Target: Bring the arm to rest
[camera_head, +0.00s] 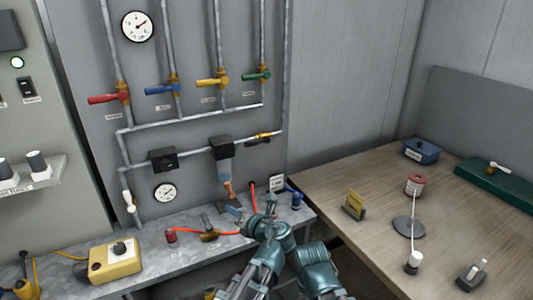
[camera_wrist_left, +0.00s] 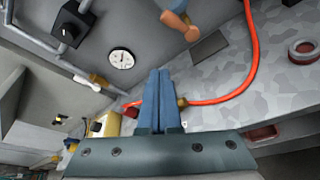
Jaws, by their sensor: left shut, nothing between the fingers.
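My left gripper (camera_head: 236,212) is over the grey metal bench (camera_head: 185,262) in front of the pipe panel. In the left wrist view its two blue fingers (camera_wrist_left: 160,75) are pressed together with nothing between them. My left arm reaches up from the bottom middle of the head view. An orange hose (camera_head: 254,198) runs along the bench beside the gripper, and shows to the right of the fingers in the left wrist view (camera_wrist_left: 238,92).
A yellow box with a black knob (camera_head: 114,260) stands on the bench at left. A blue-grey cylinder with an orange nozzle (camera_head: 225,172) hangs above the bench near the gripper. A wooden table (camera_head: 350,250) at right bears a spool (camera_head: 415,184) and a blue box (camera_head: 421,152).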

